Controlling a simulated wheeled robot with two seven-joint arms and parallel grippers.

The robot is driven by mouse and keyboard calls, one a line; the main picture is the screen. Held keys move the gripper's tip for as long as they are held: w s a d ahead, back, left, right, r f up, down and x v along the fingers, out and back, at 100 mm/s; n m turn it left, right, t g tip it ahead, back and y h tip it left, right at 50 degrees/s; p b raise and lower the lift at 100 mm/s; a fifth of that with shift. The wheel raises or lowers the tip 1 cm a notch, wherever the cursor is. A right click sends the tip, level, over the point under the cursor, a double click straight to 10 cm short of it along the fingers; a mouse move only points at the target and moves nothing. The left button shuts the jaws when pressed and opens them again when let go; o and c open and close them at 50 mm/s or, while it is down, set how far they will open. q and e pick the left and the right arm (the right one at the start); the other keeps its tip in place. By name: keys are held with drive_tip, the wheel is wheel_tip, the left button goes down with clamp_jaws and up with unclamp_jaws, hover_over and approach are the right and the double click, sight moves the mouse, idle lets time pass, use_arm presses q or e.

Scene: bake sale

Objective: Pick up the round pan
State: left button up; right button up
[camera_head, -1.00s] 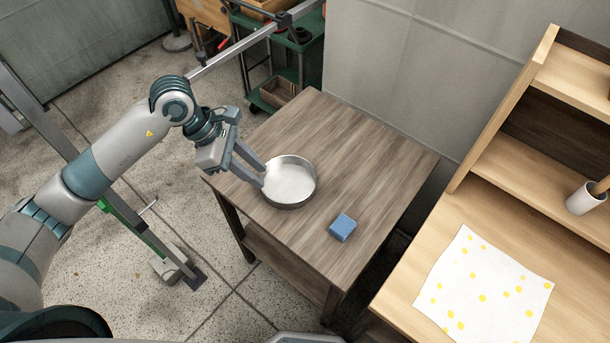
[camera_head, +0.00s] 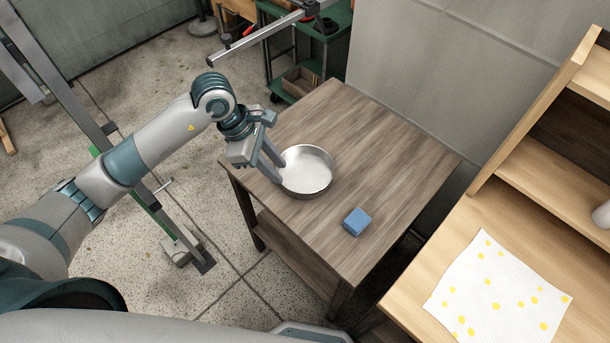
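The round pan (camera_head: 306,174) is a shallow silver metal pan with a pale inside. It sits upright on the left part of the brown wooden table (camera_head: 375,150). My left gripper (camera_head: 279,172) is at the pan's left rim, tilted down from the left. Its two grey fingers are apart with a gap between them, and their tips overlap the rim in the head view. I cannot tell whether they touch the pan. My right gripper does not show.
A blue block (camera_head: 357,222) lies on the table near the front right of the pan. To the right, a light wooden shelf unit (camera_head: 440,270) holds a white cloth with yellow dots (camera_head: 497,290). A green cart (camera_head: 325,45) stands behind the table.

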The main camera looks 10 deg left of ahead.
sight(297, 192)
use_arm(q)
drive_tip(key=b+x, duration=0.1)
drive_tip(key=x, duration=0.4)
drive_tip(key=shift+a, duration=0.1)
drive_tip(key=shift+w+d+f+b, duration=0.1)
drive_tip(key=shift+d+f+b, duration=0.2)
drive_tip(key=shift+f+b, duration=0.25)
drive_tip(key=shift+f, duration=0.1)
drive_tip(key=shift+d+f, duration=0.15)
drive_tip(key=shift+f, duration=0.05)
drive_tip(key=x, duration=0.3)
drive_tip(key=shift+s+d+b, duration=0.2)
drive_tip(key=shift+s+b, duration=0.1)
drive_tip(key=shift+b, duration=0.05)
drive_tip(key=shift+w+d+f+b, duration=0.1)
drive_tip(key=shift+f+b, duration=0.1)
drive_tip(key=shift+f, duration=0.15)
drive_tip(key=shift+w+d+f+b, duration=0.1)
drive_tip(key=shift+d+f+b, duration=0.05)
drive_tip(key=shift+f, duration=0.3)
drive_tip(key=shift+c, duration=0.7)
clamp_jaws()
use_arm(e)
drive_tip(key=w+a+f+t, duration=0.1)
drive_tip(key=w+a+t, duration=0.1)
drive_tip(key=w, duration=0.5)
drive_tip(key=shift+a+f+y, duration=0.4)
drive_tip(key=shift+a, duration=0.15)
